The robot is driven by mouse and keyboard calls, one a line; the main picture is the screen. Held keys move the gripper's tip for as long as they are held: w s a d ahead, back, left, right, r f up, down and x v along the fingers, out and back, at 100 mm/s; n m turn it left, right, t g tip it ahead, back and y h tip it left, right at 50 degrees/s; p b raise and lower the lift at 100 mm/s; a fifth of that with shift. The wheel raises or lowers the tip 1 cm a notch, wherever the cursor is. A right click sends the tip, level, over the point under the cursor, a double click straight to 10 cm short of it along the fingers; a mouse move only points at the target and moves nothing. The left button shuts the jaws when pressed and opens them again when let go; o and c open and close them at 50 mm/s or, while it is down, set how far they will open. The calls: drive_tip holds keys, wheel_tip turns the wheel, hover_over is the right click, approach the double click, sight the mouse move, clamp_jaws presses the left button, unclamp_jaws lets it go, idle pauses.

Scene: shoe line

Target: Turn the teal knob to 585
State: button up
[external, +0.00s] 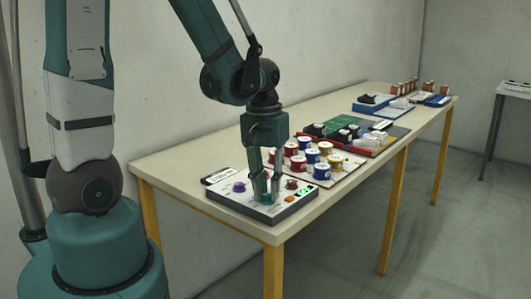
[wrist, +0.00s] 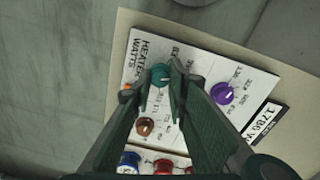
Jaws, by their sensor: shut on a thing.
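The teal knob (wrist: 160,74) sits on a white control panel (wrist: 195,62) with printed lettering that includes "HEATER WATTS". My gripper (wrist: 162,84) points down at the panel, with a finger on each side of the knob, and is shut on it. In the external view my gripper (external: 265,200) stands over the front part of the panel (external: 234,203) and mostly hides the teal knob. The knob's pointer and scale numbers are too small to read.
A purple knob (wrist: 222,93) and a brown knob (wrist: 145,126) are near the fingers on the panel. An orange button (external: 289,198) is at its front. Colored spools (external: 312,157) stand close behind the panel. Trays with goods (external: 375,105) fill the table's far end.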

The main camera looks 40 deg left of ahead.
drive_tip(key=m+b, duration=0.1)
drive_tip(key=m, duration=1.1)
drive_tip(key=shift+m+g, duration=0.3)
idle(0.3)
drive_tip(key=o, duration=0.9)
drive_tip(key=shift+r, duration=0.1)
wheel_tip(320, 180, up, 12)
drive_tip(key=shift+w+a, duration=0.2)
drive_tip(key=shift+w, duration=0.05)
idle(0.3)
idle(0.5)
